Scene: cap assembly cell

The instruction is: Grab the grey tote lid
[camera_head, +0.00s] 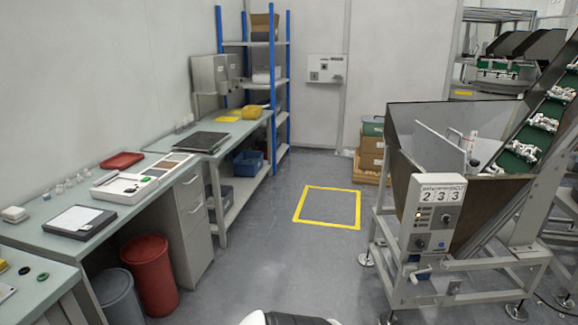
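A flat dark grey rectangular piece (200,142) lies on the far part of the bench along the left wall. It looks like the grey tote lid, but at this distance I cannot be sure. Nothing is seen lying on it. Neither of my grippers is in view. Only a white and black part of my own body shows at the bottom edge.
The bench (150,148) also holds a red tray (121,160) and a white tray (117,188). A red bin (150,275) and a grey bin (118,298) stand below. A hopper machine (440,195) stands right. The floor around the yellow square (298,206) is clear.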

